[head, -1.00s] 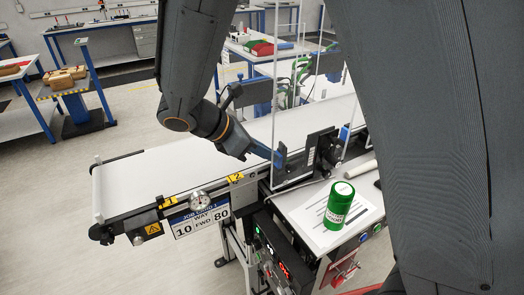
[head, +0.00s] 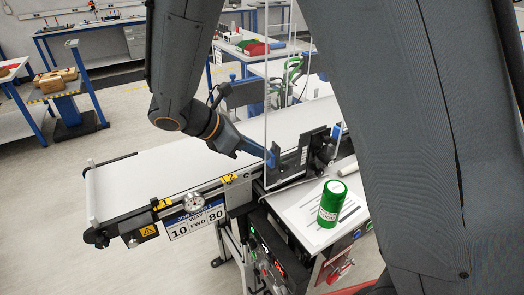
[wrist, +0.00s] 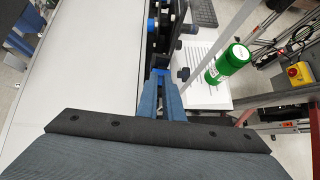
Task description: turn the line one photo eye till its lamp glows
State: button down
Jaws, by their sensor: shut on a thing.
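My gripper (head: 271,157) reaches down over the belt's near side, beside the clear guard panel. In the wrist view its blue fingers (wrist: 163,88) are closed together on a small blue part (wrist: 160,73), which I take to be the line one photo eye. The fingers hide most of it, and no lamp glow can be made out in either view. Black bracket parts (head: 319,150) stand just to the right of the fingertips, and dark fittings show beyond them in the wrist view (wrist: 160,30).
The white conveyor belt (head: 150,180) runs under my arm, with a dial (head: 194,201) and job card (head: 192,224) on its near side. A green canister (head: 332,203) stands on paper to the right. A control box with lit displays (head: 270,255) is below.

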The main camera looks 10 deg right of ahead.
jog(key=a+f+b+v, duration=0.2)
jog(key=b+v, duration=0.2)
jog(key=v, duration=0.8)
jog(key=shift+s+a+b, duration=0.3)
jog(key=shift+r+b, duration=0.1)
jog(key=shift+b, duration=0.75)
jog(key=b, duration=0.2)
jog(key=shift+b, duration=0.4)
jog(key=shift+s+r+m+b, duration=0.2)
jog(key=shift+m+b, duration=0.1)
jog(key=shift+b, duration=0.25)
jog(key=shift+d, duration=0.1)
